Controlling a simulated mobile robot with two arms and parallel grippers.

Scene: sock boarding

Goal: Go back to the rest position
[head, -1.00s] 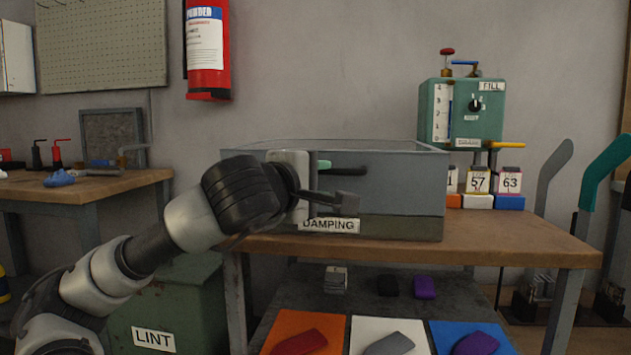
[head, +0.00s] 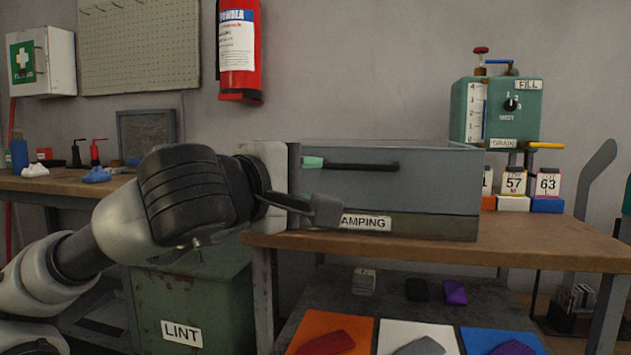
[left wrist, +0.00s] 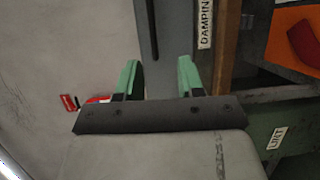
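My left gripper (head: 318,186) is in front of the left part of the grey box labelled DAMPING (head: 430,190), at about the height of its dark handle (head: 365,166). In the left wrist view the two green-tipped fingers (left wrist: 160,76) stand wide apart with nothing between them. The gripper looks empty and apart from the handle, though the exact gap to the box is hard to tell. My left arm reaches in from the left of the head view and hides the box's left end. My right gripper does not show.
The wooden bench (head: 545,240) carries the box, a green dispenser (head: 510,112) and numbered cards. A green LINT bin (head: 200,300) stands below my arm. A second table (head: 70,183) stands at the left. Coloured mats (head: 400,335) lie low in front.

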